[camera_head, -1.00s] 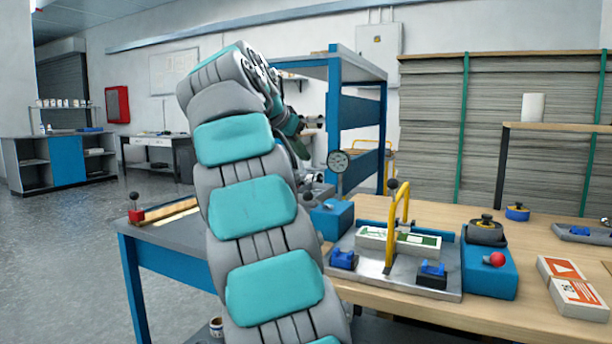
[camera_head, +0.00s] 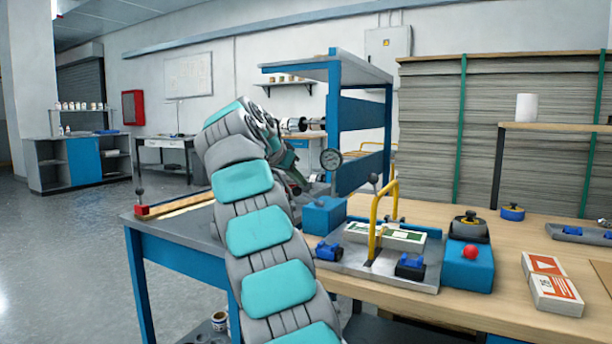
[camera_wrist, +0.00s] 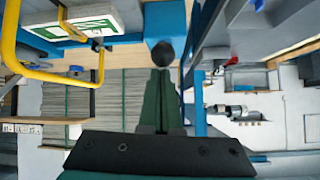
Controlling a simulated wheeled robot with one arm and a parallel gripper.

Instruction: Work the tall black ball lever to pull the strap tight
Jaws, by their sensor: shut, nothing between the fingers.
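In the wrist view my gripper (camera_wrist: 161,74) is shut and empty, its dark green fingers pointing at a black ball (camera_wrist: 163,52) that stands before a blue box (camera_wrist: 165,25). Contact with the ball cannot be told. In the head view a black ball lever (camera_head: 373,179) stands behind the yellow handle (camera_head: 376,220) on the metal fixture. The blue box (camera_head: 326,216) stands to its left, and the lever there is hard to make out beside my arm. I cannot make out the strap.
A stack with a green label (camera_head: 384,236) lies on the fixture between blue clamps (camera_head: 410,266). A blue block with a red ball (camera_head: 470,252) is to the right. Boxes (camera_head: 552,285) lie at right.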

